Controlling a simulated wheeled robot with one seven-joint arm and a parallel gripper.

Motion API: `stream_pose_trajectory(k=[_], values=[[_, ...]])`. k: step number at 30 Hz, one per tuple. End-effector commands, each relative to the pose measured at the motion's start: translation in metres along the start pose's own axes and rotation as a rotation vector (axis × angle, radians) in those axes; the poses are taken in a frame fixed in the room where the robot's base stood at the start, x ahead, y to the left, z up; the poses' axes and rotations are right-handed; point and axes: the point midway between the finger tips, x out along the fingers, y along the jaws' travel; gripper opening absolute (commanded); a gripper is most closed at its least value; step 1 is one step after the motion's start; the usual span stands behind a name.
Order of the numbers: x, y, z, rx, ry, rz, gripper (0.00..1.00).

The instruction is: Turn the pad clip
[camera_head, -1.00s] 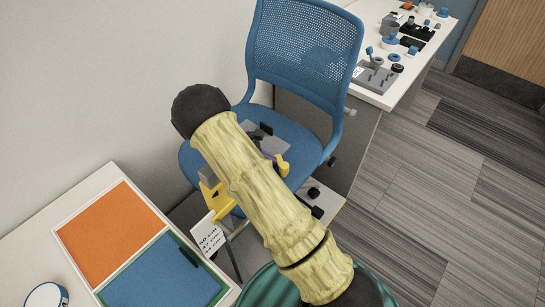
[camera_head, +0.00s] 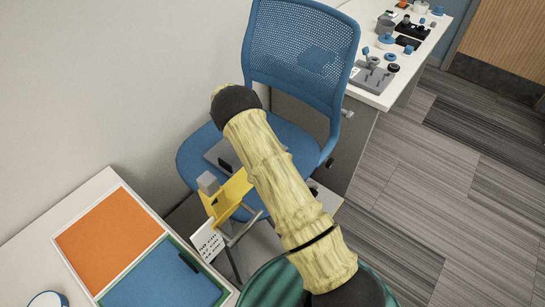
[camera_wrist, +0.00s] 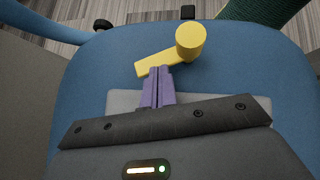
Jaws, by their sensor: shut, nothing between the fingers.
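In the wrist view a yellow lever with a round upright knob (camera_wrist: 188,42), which looks like the pad clip, stands over the blue chair seat. My gripper (camera_wrist: 160,70) shows its two purple fingers pressed together with nothing between them. Their tips lie right at the near edge of the lever; I cannot tell whether they touch it. A grey panel (camera_wrist: 125,103) shows behind my gripper's dark palm. In the head view my arm hides the lever and my fingers. The grey panel (camera_head: 214,152) shows there left of my arm.
The blue chair (camera_head: 300,45) stands by the wall. A yellow bracket (camera_head: 232,193) with a grey block stands in front of its seat, beside a white printed card (camera_head: 206,243). A table with orange (camera_head: 108,225) and blue trays is at left. A cluttered white bench (camera_head: 372,97) is at right.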

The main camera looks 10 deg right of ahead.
Motion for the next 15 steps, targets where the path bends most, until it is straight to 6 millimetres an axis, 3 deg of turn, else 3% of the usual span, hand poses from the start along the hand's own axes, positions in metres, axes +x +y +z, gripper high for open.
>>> stream_pose_trajectory(k=[15], values=[[0.0095, 0.0087, 0.0077, 0.147, 0.0, -0.164, 0.0]])
